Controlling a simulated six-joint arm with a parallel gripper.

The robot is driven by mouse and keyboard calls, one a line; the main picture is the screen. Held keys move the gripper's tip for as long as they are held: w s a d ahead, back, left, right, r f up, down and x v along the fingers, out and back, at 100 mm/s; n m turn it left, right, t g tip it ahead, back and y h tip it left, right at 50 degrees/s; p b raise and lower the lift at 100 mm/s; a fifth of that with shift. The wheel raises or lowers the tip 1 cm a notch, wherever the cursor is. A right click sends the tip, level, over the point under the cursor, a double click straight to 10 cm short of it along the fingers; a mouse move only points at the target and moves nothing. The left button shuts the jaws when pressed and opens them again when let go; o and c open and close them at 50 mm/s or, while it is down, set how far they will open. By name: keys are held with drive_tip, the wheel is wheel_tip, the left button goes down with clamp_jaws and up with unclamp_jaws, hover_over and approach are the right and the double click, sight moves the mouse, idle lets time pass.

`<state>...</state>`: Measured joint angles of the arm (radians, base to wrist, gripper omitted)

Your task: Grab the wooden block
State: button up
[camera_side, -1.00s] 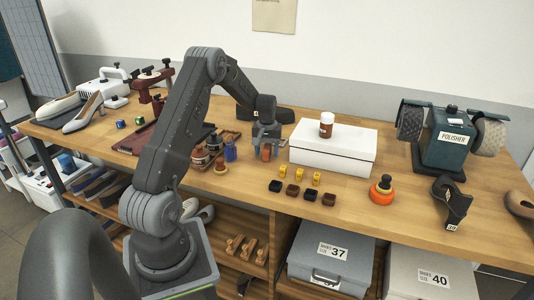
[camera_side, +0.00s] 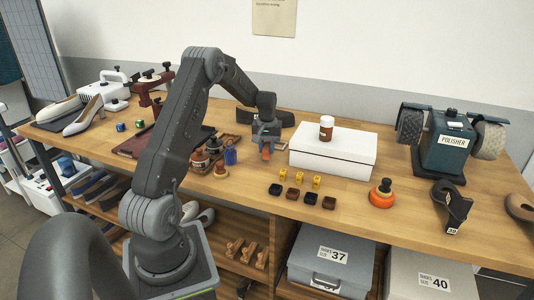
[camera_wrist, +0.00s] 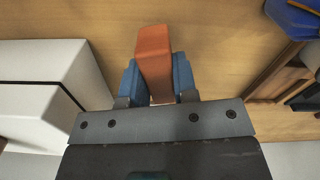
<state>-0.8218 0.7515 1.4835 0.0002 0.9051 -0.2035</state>
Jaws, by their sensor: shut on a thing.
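An orange-brown block (camera_wrist: 155,58), the likely wooden block, is between the two blue fingers of my gripper (camera_wrist: 157,82) in the wrist view. The fingers are shut on its sides, and its far end sticks out past the fingertips. In the side view the block (camera_side: 266,152) shows below my gripper (camera_side: 266,140), over the workbench (camera_side: 235,195) just left of the white box. Whether its lower end touches the bench is hard to tell.
A white box (camera_side: 332,160) with a brown jar (camera_side: 326,128) on it stands close to the right of my gripper. A blue bottle (camera_side: 230,155) and a wooden tray (camera_side: 228,141) are to the left. Several small yellow and dark pieces (camera_side: 297,190) lie in front.

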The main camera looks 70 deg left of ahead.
sight(267, 146)
wheel_tip(267, 146, up, 8)
drive_tip(key=shift+f, duration=0.1)
idle(0.4)
